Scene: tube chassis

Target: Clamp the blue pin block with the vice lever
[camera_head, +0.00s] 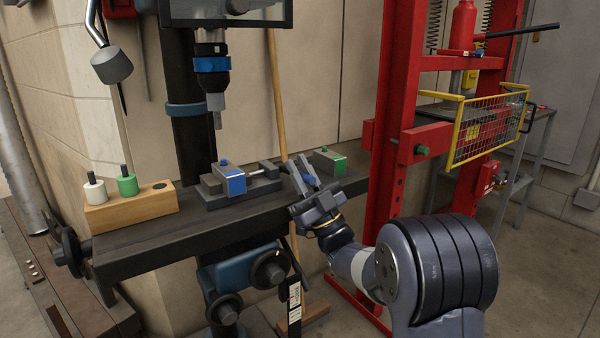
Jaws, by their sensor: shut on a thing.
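The vice (210,198) is a dark, low body on the drill-press table, below the drill chuck. The vice screw (268,168) runs out to the right toward my gripper. My gripper (299,170) is at the right end of the vice, shut on the vice lever. The lever is mostly hidden by the fingers.
On the drill-press table (185,240), a wooden holder (140,209) with white and green pin pieces stands left. The drill chuck (212,70) hangs over the vice. A red press frame (395,120) stands to the right.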

